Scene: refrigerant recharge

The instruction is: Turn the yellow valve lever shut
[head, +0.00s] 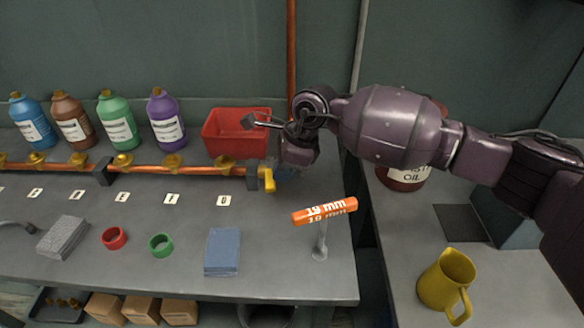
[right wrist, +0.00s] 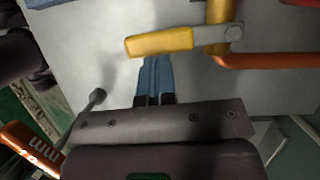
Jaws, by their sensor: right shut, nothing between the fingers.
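The yellow valve lever (head: 268,181) sits at the right end of the copper pipe (head: 205,169) and points toward the front of the bench in the head view. In the right wrist view the lever (right wrist: 160,42) extends left from a grey arm and bolt by the brass-coloured valve body (right wrist: 218,12). My right gripper (head: 284,174) is beside the lever, on its right in the head view, partly hidden under my wrist. Its blue fingers (right wrist: 157,62) are together and empty, with their tips close to the lever's edge; I cannot tell whether they touch. My left gripper is out of view.
An orange 19 mm tool (head: 325,211) is at the bench's right front. A red bin (head: 236,146) stands behind the pipe. A blue block (head: 222,252), green ring (head: 161,245) and red ring (head: 114,238) lie in front. A yellow jug (head: 446,282) stands at right.

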